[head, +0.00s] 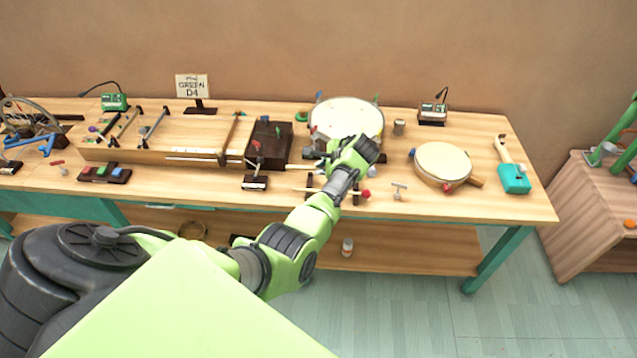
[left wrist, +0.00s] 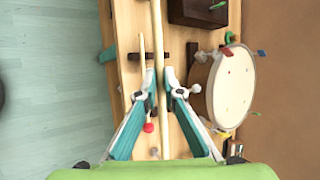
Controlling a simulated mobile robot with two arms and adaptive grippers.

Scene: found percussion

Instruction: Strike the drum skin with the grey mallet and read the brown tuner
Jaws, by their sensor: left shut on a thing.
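My left gripper (head: 368,150) reaches over the table in front of the large white-skinned drum (head: 347,115). In the left wrist view its fingers (left wrist: 163,82) are shut on a long pale stick, seemingly the grey mallet (left wrist: 157,30). The stick's far end passes behind the gripper body, so its head is mostly hidden there. I cannot tell whether it is clear of the small dark rack. The drum skin (left wrist: 235,87) lies to the right of the fingers, apart from them. The brown tuner (head: 432,114) stands at the back, right of the drum. My right gripper is out of view.
A red-headed mallet (left wrist: 148,127) lies beside the held stick. A smaller drum (head: 442,162) and a teal-ended tool (head: 514,177) are on the right. A dark box (head: 270,141) stands left of the large drum. A green tuner (head: 114,101) is at the back left.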

